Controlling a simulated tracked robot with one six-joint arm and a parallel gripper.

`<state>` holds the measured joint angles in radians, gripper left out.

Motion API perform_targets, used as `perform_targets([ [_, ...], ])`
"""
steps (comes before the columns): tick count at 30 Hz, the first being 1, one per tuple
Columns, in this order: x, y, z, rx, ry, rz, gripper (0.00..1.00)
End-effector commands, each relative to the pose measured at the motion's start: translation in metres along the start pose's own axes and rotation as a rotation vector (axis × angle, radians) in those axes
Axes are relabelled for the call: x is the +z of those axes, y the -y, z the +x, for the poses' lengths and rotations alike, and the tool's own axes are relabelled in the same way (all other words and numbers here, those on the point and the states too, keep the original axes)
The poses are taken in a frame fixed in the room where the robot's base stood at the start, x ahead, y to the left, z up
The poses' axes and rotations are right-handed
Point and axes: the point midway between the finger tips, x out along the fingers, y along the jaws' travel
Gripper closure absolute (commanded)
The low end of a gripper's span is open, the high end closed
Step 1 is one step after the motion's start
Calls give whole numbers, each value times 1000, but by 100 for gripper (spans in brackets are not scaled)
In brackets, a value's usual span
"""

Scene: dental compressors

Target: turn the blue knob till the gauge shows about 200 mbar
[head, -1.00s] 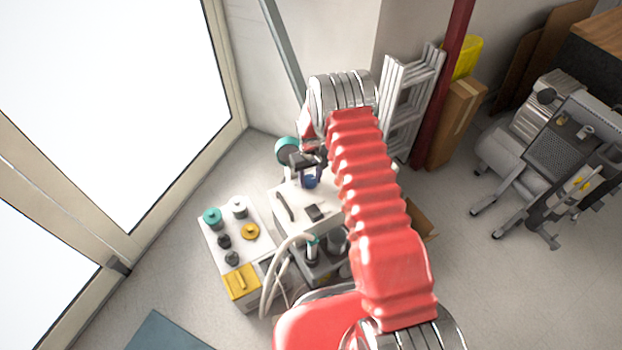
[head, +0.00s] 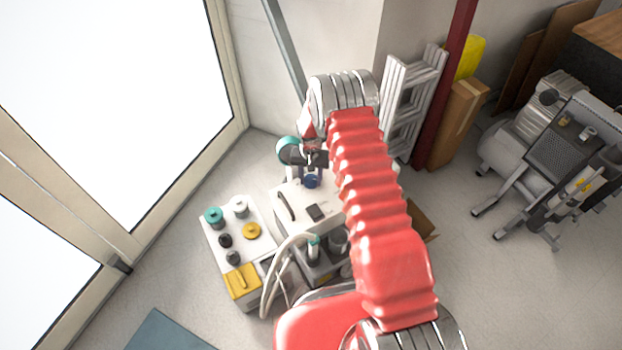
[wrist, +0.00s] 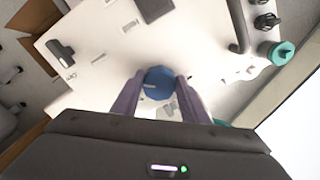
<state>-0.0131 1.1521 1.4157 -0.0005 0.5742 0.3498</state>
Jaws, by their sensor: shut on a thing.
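The blue knob (wrist: 158,82) stands on the white top of a device (wrist: 100,65) and shows between my fingertips in the wrist view. A pale pointer mark shows on it. My gripper (wrist: 157,88) is shut on the knob, one finger on each side. In the head view the blue knob (head: 311,181) sits just below my gripper (head: 312,174), partly covered by it. I cannot make out a gauge dial or any reading in either view.
A lower white unit (head: 228,252) with teal, black, grey and yellow caps stands to the left. A pale hose (head: 272,282) curves in front of the device. A folded ladder (head: 410,100) and a cardboard box (head: 455,125) stand behind right. The floor at right is partly clear.

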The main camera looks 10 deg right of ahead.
Motion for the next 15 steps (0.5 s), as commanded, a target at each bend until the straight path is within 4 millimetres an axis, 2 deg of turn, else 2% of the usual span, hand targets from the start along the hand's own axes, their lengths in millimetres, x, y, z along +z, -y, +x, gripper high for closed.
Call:
perform_targets([
  [5, -1, 1, -1, -1, -2, -1, 82],
  [6, -1, 1, -1, -1, -2, -1, 59],
  [13, 0, 0, 0, -1, -1, -2, 42],
  [15, 0, 0, 0, -1, -1, -2, 41],
])
